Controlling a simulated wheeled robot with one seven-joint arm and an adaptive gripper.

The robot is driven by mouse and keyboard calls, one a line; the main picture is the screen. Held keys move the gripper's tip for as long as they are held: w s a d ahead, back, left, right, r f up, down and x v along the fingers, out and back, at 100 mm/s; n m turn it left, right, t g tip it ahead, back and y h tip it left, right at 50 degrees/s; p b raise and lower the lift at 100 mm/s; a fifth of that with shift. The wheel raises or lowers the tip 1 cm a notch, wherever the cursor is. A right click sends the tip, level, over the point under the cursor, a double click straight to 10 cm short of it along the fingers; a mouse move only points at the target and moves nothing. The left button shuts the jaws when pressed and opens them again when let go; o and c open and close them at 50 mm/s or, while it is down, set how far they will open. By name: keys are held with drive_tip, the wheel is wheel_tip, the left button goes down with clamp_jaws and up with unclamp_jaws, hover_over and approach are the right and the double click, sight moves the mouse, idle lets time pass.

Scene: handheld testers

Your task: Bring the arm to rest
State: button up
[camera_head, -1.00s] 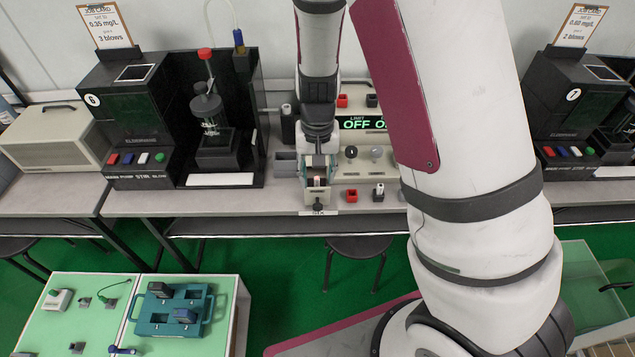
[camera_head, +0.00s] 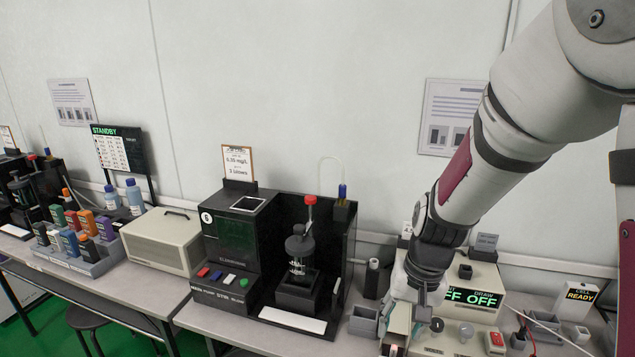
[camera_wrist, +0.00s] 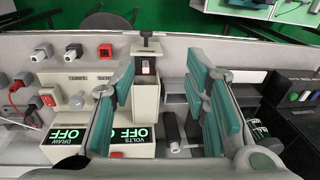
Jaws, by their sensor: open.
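My arm comes in from the upper right of the head view. My gripper (camera_head: 408,312) is low over the bench, in front of the cream meter box (camera_head: 470,275) that reads OFF; its fingers are hard to make out there. In the wrist view my gripper (camera_wrist: 158,85) is open, with teal finger pads apart on either side. Between and beyond them is a small cream holder (camera_wrist: 146,88) with a dark slot and a pale and red piece in it. Nothing is visibly held. Whether the fingers touch the holder, I cannot tell.
A black tester marked 6 (camera_head: 232,235) stands left of my gripper, with a cream case (camera_head: 162,240) and a rack of coloured boxes (camera_head: 75,262) further left. A CELL READY sign (camera_head: 575,292) is at right.

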drive_tip(key=s+d+r+n+t, duration=0.1)
drive_tip(key=s+r+t, duration=0.1)
drive_tip(key=s+r, duration=0.7)
drive_tip(key=s+d+r+n+t+h, duration=0.1)
drive_tip(key=s+d+r+t, duration=0.1)
drive_tip(key=s+r, duration=0.7)
drive_tip(key=shift+s+d+r+n, duration=0.15)
drive_tip(key=shift+r+n, duration=0.2)
drive_tip(key=shift+n, duration=0.05)
